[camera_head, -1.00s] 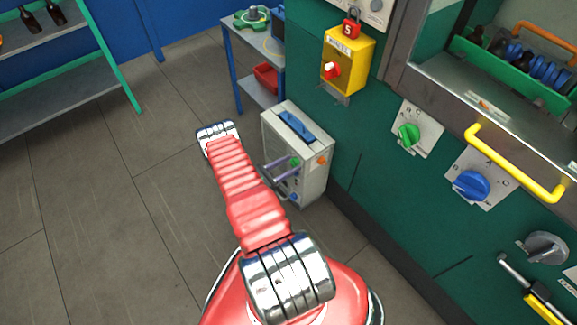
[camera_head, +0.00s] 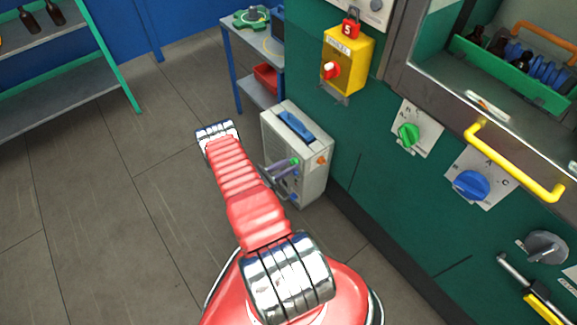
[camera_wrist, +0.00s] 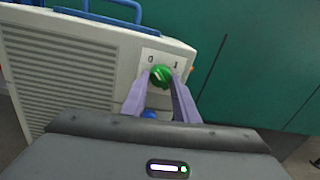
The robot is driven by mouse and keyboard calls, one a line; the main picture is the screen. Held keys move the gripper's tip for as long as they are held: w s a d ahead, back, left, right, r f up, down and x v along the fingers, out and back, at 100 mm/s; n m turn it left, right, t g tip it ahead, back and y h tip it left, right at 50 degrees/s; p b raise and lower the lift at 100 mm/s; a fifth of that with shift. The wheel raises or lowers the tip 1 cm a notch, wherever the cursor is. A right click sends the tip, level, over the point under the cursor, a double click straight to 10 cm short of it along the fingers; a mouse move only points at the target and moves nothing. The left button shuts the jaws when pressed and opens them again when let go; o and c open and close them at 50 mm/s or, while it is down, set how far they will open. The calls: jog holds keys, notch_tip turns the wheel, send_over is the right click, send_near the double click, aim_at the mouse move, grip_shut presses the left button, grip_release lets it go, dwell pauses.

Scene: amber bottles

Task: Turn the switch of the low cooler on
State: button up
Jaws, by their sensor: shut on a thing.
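The low cooler (camera_head: 285,142) is a pale box with a blue handle on top, standing on the floor against the green wall. It also fills the left of the wrist view (camera_wrist: 75,60). Its switch is a green round knob (camera_wrist: 160,76) on a white plate marked 0 and I; it shows small in the head view (camera_head: 294,162). My gripper (camera_wrist: 160,82) has its two purple fingers shut on the knob, one on either side. In the head view my gripper (camera_head: 290,163) reaches the cooler's front, partly hidden behind my red arm.
A blue knob (camera_wrist: 150,113) sits just below the switch. An orange part (camera_head: 321,160) is on the cooler's side. A blue-framed shelf (camera_head: 236,60) stands behind. The wall at right carries a yellow switch box (camera_head: 352,50), dials and a yellow handle (camera_head: 510,165).

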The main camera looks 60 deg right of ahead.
jog(key=shift+w+d+m, duration=0.1)
jog(key=shift+d+m, duration=0.05)
jog(key=shift+m, duration=0.15)
jog(key=m, duration=0.3)
jog(key=shift+w+d+r, duration=0.1)
jog(key=m, duration=0.5)
jog(key=shift+r+t, duration=0.1)
jog(key=shift+t, duration=0.3)
jog(key=m, duration=0.4)
jog(key=shift+m, duration=0.3)
jog(key=m, duration=0.3)
jog(key=shift+m+t, duration=0.3)
jog(key=shift+m, duration=0.1)
jog(key=o, duration=1.1)
